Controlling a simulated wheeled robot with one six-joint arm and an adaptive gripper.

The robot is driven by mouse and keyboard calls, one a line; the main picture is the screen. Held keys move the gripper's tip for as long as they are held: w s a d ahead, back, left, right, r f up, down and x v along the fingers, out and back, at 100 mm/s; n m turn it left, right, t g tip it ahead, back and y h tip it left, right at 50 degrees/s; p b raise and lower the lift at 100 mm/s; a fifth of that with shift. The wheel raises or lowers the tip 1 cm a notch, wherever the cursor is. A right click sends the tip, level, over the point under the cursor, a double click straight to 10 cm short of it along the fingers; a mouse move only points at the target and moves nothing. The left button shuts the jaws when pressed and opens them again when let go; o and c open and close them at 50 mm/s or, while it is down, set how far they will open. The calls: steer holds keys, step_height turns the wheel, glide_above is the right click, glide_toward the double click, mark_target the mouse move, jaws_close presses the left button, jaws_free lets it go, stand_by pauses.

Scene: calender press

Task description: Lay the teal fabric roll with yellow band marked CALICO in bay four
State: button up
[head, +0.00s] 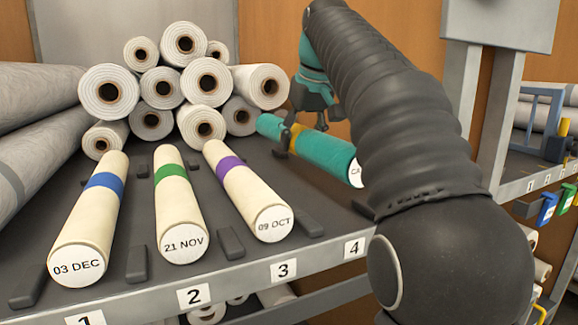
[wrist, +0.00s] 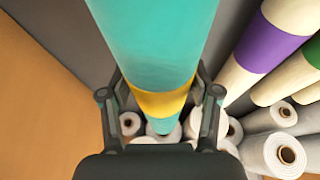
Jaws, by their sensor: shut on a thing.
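The teal fabric roll (head: 326,151) with a yellow band is above the shelf, over bay four. Its white end label shows only "CA" at the edge of my arm, which hides the rest. My gripper (head: 293,138) is shut on the roll at its yellow band. In the wrist view the roll (wrist: 155,45) runs between the two fingers, with the yellow band (wrist: 162,102) at the fingertips. Bay four is marked by a "4" tag (head: 354,248) on the shelf's front edge. My arm hides part of that bay, and I cannot tell whether the roll touches the shelf.
Cream rolls lie in bay one (head: 87,220), bay two (head: 179,215) and bay three (head: 247,190), with dark stops (head: 231,243) between them. White rolls (head: 206,82) are stacked behind. A grey post (head: 494,120) stands right of my arm.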

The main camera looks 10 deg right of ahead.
steer(key=shift+w+a+f, duration=0.1)
steer(key=shift+a+f, duration=0.3)
steer(key=shift+a, duration=0.2)
steer(key=shift+a+f, duration=0.35)
steer(key=shift+a, duration=0.25)
steer(key=shift+f+b, duration=0.9)
steer(key=shift+f, duration=1.05)
steer(key=shift+f, duration=0.15)
steer(key=o, duration=1.5)
